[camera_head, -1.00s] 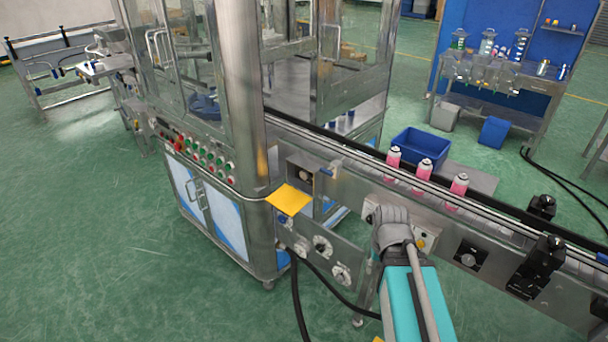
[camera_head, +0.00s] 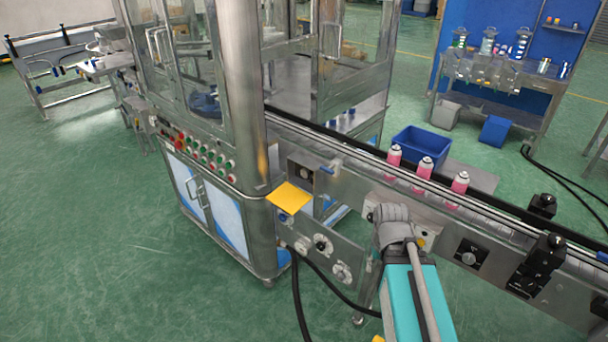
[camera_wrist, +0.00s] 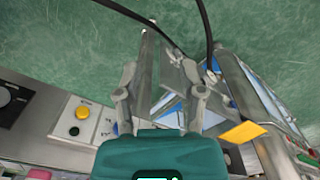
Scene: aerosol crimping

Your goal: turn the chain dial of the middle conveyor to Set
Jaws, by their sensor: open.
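Several dials show on the conveyor's side in the head view. A black dial (camera_head: 470,254) sits on a dark square plate right of my arm. Two dials, an upper one (camera_head: 322,243) and a lower one (camera_head: 341,272), sit on the low metal panel left of my arm. Their labels are too small to read, so I cannot tell which is the chain dial or where it points. My gripper (camera_wrist: 160,62) is open and empty in the wrist view, apart from the panel. In the head view my own arm hides it. A black dial (camera_wrist: 6,94) shows at the wrist view's left edge.
Pink cans (camera_head: 424,167) stand on the conveyor (camera_head: 360,160). A yellow plate (camera_head: 289,195) juts out beside the machine cabinet (camera_head: 208,207). A yellow button (camera_wrist: 82,112) is left of my gripper. Black cables (camera_head: 299,300) hang below the panel. The green floor in front is open.

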